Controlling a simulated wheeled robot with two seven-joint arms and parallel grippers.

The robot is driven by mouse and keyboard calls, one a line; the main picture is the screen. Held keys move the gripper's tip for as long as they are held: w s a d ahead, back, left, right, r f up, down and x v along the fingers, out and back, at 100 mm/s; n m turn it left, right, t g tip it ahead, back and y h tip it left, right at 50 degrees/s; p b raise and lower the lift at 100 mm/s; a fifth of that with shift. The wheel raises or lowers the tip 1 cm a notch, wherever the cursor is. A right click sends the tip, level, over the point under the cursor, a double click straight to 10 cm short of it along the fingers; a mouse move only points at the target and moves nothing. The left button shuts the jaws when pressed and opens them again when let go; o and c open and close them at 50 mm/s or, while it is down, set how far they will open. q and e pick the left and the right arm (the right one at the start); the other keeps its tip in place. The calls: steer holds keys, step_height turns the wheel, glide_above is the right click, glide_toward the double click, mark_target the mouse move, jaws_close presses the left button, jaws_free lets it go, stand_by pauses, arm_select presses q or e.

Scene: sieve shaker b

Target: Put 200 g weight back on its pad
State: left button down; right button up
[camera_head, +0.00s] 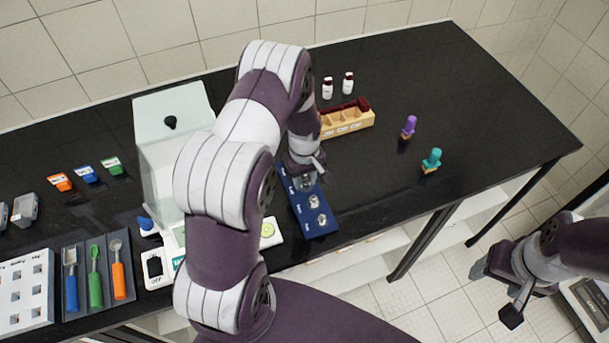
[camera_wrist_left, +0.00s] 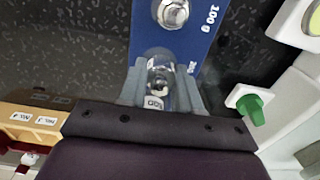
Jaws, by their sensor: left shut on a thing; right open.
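My left gripper (camera_head: 306,180) is over the far end of the blue weight pad (camera_head: 326,230). In the left wrist view, its two fingers (camera_wrist_left: 161,88) are shut on the 200 g weight (camera_wrist_left: 158,76), a shiny metal weight with a label. The weight is at the pad's end, beside a partly covered printed mark. I cannot tell whether it touches the pad. In the left wrist view, the blue pad (camera_wrist_left: 203,42) also bears another metal weight (camera_wrist_left: 173,12) beside the "100 g" mark. My right gripper (camera_head: 497,291) is open and empty, off the table at the lower right.
A wooden rack (camera_head: 348,123) stands behind the pad, with two small white bottles (camera_head: 338,86) beyond it. Purple (camera_head: 409,127) and teal (camera_head: 431,160) handled items stand to the right. A glass-walled balance (camera_head: 158,150) is left of my arm.

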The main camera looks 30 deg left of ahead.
arm_select(q)
steer(key=shift+w+d+f, duration=0.15)
steer(key=c, duration=0.8)
jaws_free()
